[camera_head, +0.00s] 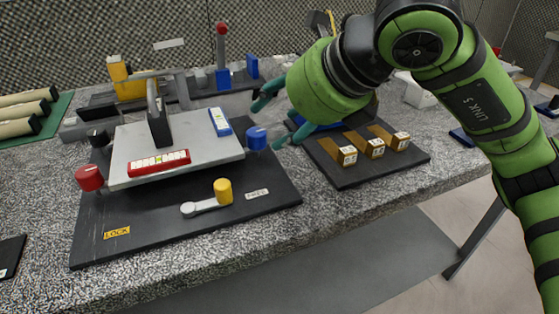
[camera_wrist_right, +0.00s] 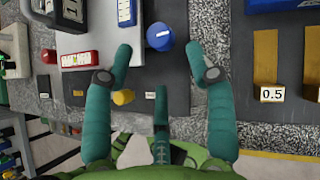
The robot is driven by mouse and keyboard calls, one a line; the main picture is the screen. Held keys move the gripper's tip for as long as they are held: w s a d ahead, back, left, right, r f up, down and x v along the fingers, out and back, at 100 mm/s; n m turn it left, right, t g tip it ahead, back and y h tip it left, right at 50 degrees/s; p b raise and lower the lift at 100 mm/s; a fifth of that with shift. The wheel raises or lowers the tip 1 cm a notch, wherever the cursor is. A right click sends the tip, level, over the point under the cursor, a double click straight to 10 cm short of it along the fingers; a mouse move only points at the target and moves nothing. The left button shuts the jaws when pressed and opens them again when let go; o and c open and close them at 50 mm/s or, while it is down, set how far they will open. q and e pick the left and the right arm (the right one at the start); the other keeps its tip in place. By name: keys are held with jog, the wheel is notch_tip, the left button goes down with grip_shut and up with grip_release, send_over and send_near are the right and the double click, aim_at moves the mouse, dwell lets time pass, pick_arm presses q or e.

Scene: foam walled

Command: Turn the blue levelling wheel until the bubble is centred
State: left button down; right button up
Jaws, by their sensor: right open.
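The blue levelling wheel (camera_head: 257,138) sits at the right corner of a grey tilting plate (camera_head: 185,133) on a black base (camera_head: 180,225). It also shows in the right wrist view (camera_wrist_right: 160,37), just beyond and between my fingertips. A red level vial (camera_head: 158,163) and a blue level vial (camera_head: 220,121) lie on the plate; the bubbles are too small to read. A red wheel (camera_head: 90,178) and a dark wheel (camera_head: 98,138) are on the left. My right gripper (camera_head: 268,118) is open around or close to the blue wheel; contact is unclear. My left gripper is not in view.
A yellow-knobbed lever (camera_head: 222,191) lies on the base between LOCK and FREE labels, nearer FREE. A black tray (camera_head: 372,160) with several brass blocks is on the right. Yellow and blue fixtures stand behind the plate. The table's front edge is clear.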

aim_at(258, 133)
jog(key=shift+x, duration=3.5)
jog(key=shift+r, duration=0.1)
jog(key=c, duration=1)
jog(key=shift+r, duration=0.1)
jog(key=shift+c, duration=0.2)
